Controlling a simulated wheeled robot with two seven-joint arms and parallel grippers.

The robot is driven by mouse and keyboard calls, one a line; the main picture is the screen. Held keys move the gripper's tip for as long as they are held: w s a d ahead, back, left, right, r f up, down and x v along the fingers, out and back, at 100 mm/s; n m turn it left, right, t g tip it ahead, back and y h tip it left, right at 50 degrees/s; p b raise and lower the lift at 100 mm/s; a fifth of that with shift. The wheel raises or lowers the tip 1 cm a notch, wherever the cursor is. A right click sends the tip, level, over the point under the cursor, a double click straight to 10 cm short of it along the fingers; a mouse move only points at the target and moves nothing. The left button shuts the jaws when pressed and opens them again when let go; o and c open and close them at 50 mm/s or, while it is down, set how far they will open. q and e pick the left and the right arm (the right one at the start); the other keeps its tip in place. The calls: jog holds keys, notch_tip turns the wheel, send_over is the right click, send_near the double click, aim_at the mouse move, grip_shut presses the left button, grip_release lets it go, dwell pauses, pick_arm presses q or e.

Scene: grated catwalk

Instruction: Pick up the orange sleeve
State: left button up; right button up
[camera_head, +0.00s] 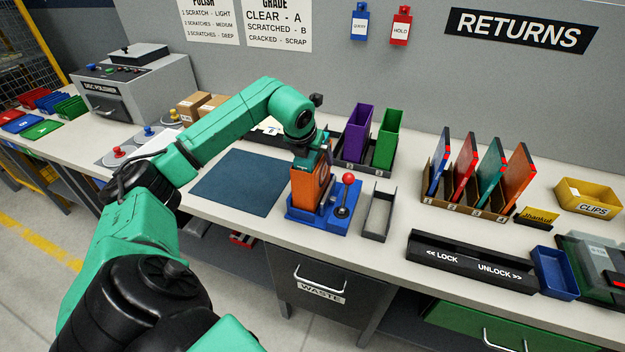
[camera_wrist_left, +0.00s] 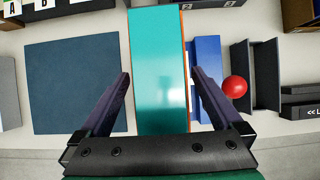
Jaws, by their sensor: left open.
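An orange sleeve (camera_head: 308,188) stands upright on a blue fixture (camera_head: 335,217) with a red-knobbed lever, at the bench's middle. A teal piece shows at its top. In the left wrist view a broad teal face (camera_wrist_left: 158,70) with a thin orange edge (camera_wrist_left: 186,60) fills the middle. My left gripper (camera_head: 316,152) is at the sleeve's top, in front of the grey wall. In the wrist view its open fingers (camera_wrist_left: 160,76) lie on either side of the teal face, with gaps; contact cannot be told. My right gripper is not in view.
Left of the fixture lies a clear dark blue mat (camera_head: 240,182). Purple (camera_head: 358,132) and green (camera_head: 388,140) sleeves stand behind. A narrow grey tray (camera_head: 378,222) is close on the right. A rack of coloured cases, including an orange one (camera_head: 516,174), stands farther right.

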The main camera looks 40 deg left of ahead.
pick_arm(q)
jog(key=shift+f, duration=0.25)
jog(key=shift+c, duration=0.3)
jog(key=shift+r, duration=0.1)
grip_shut()
